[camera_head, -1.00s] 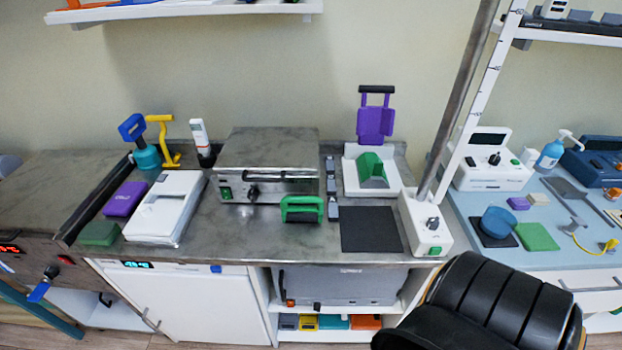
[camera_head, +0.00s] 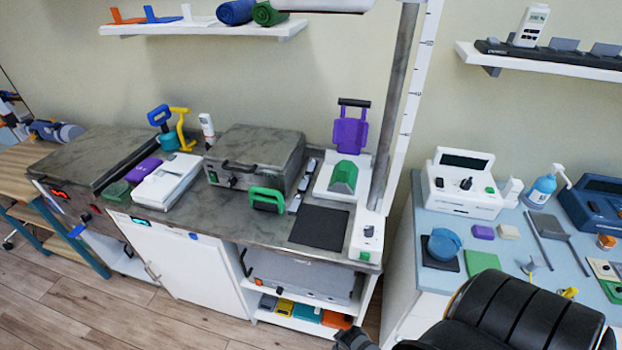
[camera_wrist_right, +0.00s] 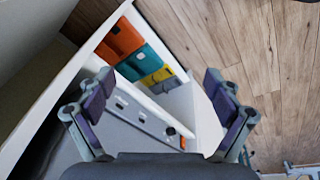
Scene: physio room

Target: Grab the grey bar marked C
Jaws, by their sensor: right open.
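Several small grey bars (camera_head: 303,184) lie in a row on the dark counter, between the steel-topped heating box and the white holder with the green block. I cannot read any letter on them, so I cannot tell which is marked C. My right gripper (camera_wrist_right: 158,98) is open and empty in the right wrist view, above the lower shelves and floor. In the head view my black right arm covers the lower right, with a dark part of it at the bottom edge. My left gripper is not in view.
A green-handled block (camera_head: 267,200) and a black mat (camera_head: 319,227) are near the bars. A purple holder (camera_head: 350,134) stands behind. A grey pole and white scale rise right of the counter. Colored boxes (camera_wrist_right: 120,42) fill the lower shelf.

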